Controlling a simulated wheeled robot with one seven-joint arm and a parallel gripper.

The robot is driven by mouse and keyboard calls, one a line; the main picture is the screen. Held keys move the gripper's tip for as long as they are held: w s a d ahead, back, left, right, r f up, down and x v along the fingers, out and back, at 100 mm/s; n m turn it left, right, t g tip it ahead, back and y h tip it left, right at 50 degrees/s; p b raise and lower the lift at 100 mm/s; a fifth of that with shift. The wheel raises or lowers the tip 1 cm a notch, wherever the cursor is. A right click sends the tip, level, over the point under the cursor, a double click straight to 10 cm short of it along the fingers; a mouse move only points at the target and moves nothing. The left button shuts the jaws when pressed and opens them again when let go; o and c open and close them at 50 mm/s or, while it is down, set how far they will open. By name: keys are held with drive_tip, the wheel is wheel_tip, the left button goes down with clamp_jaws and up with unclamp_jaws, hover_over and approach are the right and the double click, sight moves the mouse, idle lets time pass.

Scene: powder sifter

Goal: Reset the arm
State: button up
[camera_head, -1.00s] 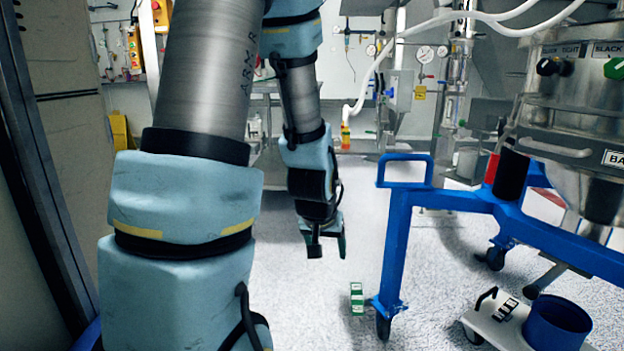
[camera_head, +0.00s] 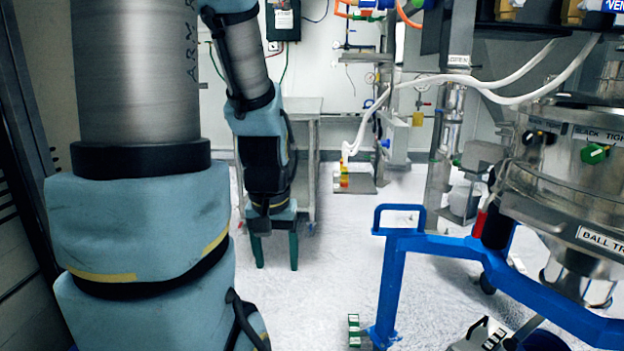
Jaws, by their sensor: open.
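My arm rises on the left of the head view, wrapped in light blue padding, and its forearm hangs down near the middle left. My gripper (camera_head: 275,251) is at the lower end of it, pointing down. Its two dark green fingers are spread apart with nothing between them. It hangs in front of the pale floor and a steel table, clear of both as far as I can see.
A blue wheeled frame (camera_head: 393,285) carries the steel sifter vessel (camera_head: 570,160) on the right. A small green and white block (camera_head: 354,330) is on the floor beside its leg. A steel table (camera_head: 303,150) stands behind my gripper. The floor (camera_head: 340,240) in the middle is open.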

wheel_tip(320, 180, up, 15)
drive_tip(key=p, duration=1.2)
drive_tip(key=shift+f, duration=0.15)
idle(1.0)
